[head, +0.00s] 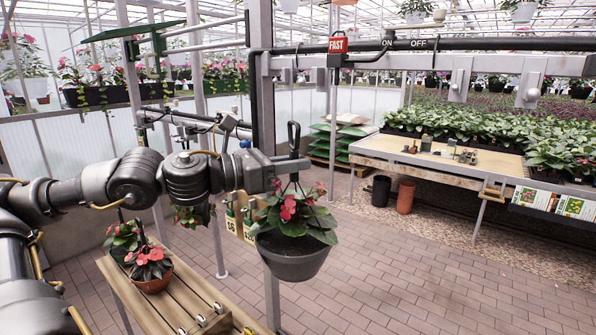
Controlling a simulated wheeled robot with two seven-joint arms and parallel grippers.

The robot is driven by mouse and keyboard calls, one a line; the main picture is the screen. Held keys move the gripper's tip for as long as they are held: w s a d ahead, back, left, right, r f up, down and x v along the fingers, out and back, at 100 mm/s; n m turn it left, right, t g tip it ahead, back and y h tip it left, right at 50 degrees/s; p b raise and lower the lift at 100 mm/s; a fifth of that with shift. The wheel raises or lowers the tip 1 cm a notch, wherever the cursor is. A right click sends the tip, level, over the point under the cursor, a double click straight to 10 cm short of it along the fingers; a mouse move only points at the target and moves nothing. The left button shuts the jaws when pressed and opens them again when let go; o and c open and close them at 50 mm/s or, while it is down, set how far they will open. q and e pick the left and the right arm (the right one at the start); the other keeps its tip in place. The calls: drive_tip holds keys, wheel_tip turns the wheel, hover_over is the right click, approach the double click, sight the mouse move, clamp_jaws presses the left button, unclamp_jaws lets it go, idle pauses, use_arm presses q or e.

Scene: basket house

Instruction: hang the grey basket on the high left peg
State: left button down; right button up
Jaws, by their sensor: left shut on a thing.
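The grey basket (290,263) is a dark grey pot with green leaves and red flowers. It hangs upright in mid-air near the picture's centre. My left gripper (291,165) is shut on its hanger (293,134) above the plant, and the hook's top stands up above the jaws. A pale horizontal rail (420,62) crosses the upper right and bears grey plates with stubby pegs (459,80). I cannot tell which is the high left peg. The basket is apart from the rail, lower and to the left. My right gripper is not in view.
A slatted wooden bench (160,300) with potted red-flowered plants (150,272) stands at lower left. An upright post (264,80) stands right behind my left gripper. A table (440,158) with small items stands at right. The brick floor (420,280) is clear at lower right.

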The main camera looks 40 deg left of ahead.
use_arm(q)
drive_tip(key=shift+s+a+r, duration=0.1)
drive_tip(key=shift+s+r, duration=0.05)
drive_tip(key=shift+r, duration=0.25)
drive_tip(key=shift+s+a+r, duration=0.1)
drive_tip(key=shift+r, duration=0.3)
drive_tip(key=s+a+r+n+t+y, duration=0.1)
drive_tip(key=s+a+r+y, duration=0.1)
drive_tip(key=s+r, duration=0.3)
wheel_tip(320, 180, up, 3)
drive_tip(key=shift+r+n, duration=0.1)
drive_tip(key=shift+n, duration=0.2)
drive_tip(key=shift+w, duration=0.1)
drive_tip(key=w+p, duration=0.8)
drive_tip(key=p, duration=0.2)
drive_tip(key=shift+w+f, duration=0.2)
drive_tip(key=shift+a, duration=0.1)
drive_tip(key=shift+w+r+p, duration=0.1)
drive_tip(key=shift+p, duration=0.4)
